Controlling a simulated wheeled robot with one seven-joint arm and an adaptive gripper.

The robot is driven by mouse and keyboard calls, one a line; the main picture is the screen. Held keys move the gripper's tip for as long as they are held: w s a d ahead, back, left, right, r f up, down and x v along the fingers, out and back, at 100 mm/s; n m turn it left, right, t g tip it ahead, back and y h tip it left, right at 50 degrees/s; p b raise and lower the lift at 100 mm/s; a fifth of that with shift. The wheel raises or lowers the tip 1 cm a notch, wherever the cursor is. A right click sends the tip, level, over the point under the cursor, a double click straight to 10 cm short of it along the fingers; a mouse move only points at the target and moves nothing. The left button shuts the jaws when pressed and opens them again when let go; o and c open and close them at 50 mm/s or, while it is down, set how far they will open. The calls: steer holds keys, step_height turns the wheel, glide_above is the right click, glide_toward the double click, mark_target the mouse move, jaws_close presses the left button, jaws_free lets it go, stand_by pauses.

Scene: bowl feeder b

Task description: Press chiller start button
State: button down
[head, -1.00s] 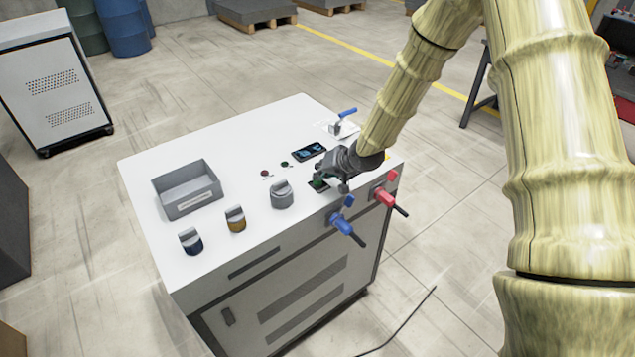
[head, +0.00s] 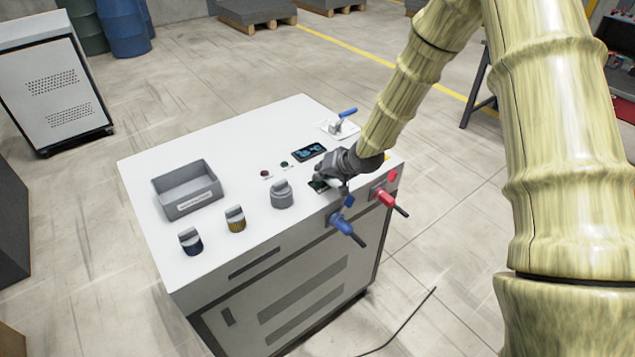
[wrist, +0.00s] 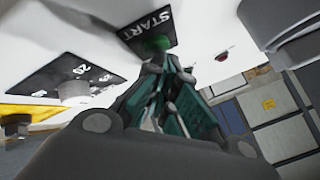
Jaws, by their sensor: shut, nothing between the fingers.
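The chiller is a white-topped cabinet (head: 235,150) with grey front panels. Its start button (wrist: 154,45) is green and sits on a black plate marked START (wrist: 150,22) in the wrist view. My gripper (wrist: 163,64) is shut and empty, its fingertips right at the button and partly covering it. I cannot tell whether they touch it or whether it is pressed in. In the head view my gripper (head: 322,179) is low over the black plate (head: 317,187), near the cabinet's front edge, and hides the button.
A grey knob (head: 281,195), a grey tray (head: 186,190) and a small screen (head: 309,151) are on the top. A blue-handled valve (head: 345,227) and a red-handled valve (head: 390,201) stick out of the front. The left rear top is bare.

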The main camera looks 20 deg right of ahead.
steer(key=shift+f, duration=0.15)
stand_by(0.5)
steer(key=shift+r+p, duration=0.6)
steer(key=shift+r, duration=0.3)
steer(key=shift+r+p, duration=1.7)
steer(key=shift+r, duration=0.85)
steer(key=shift+a+f, duration=0.1)
steer(key=shift+a, duration=0.05)
